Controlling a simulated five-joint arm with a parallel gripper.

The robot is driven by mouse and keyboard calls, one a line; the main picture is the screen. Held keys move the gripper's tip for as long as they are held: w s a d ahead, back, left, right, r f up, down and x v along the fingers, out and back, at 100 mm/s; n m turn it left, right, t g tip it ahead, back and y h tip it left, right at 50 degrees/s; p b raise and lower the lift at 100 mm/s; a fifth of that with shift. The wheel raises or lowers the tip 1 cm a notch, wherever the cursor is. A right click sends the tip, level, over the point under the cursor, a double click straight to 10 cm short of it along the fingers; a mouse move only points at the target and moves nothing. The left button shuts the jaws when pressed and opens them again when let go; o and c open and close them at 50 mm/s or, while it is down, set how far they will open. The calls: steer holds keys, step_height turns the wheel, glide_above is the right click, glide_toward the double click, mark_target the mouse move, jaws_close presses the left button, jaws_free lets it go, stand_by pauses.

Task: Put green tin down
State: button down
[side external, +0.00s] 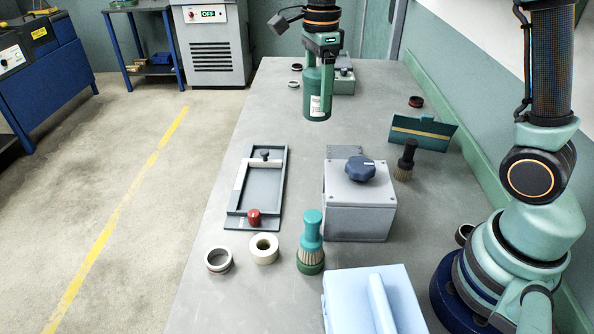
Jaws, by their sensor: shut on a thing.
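A green tin (317,94) with a white label hangs upright in my gripper (322,50) toward the far part of the grey bench (232,136). My gripper is shut on the tin's upper part. The tin appears to be above the bench top, in front of a small grey-green box; the exact gap beneath it is hard to tell. The upper part of my arm is cut off by the picture's top edge.
A grey box with a dark knob (359,169) stands mid-bench, right of a flat tray with a red knob (254,217). A teal brush (311,236), rings and a light-blue case (350,295) are nearer. A dark brush (406,160) and green stand (424,130) are at right.

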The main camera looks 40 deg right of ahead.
steer(key=shift+s+r+n, duration=0.25)
steer(key=shift+n, duration=0.65)
steer(key=n, duration=0.3)
steer(key=shift+s, duration=0.4)
steer(key=n, duration=0.2)
steer(key=s+n, duration=0.1)
steer(key=n, duration=0.2)
steer(key=shift+s+n, duration=0.15)
steer(key=shift+n, duration=0.15)
steer(key=s+n, duration=0.1)
steer(key=n, duration=0.3)
steer(key=s+n, duration=0.1)
steer(key=n, duration=0.3)
steer(key=s+n, duration=0.1)
steer(key=n, duration=0.2)
steer(key=shift+n, duration=0.4)
steer(key=w+m, duration=0.3)
steer(key=w, duration=0.2)
steer(key=shift+m, duration=0.4)
steer(key=shift+w+f, duration=0.1)
steer(key=shift+w, duration=0.1)
glide_above(314, 185)
steer(key=shift+m, duration=0.4)
step_height(314, 185, down, 20)
steer(key=shift+r, duration=0.15)
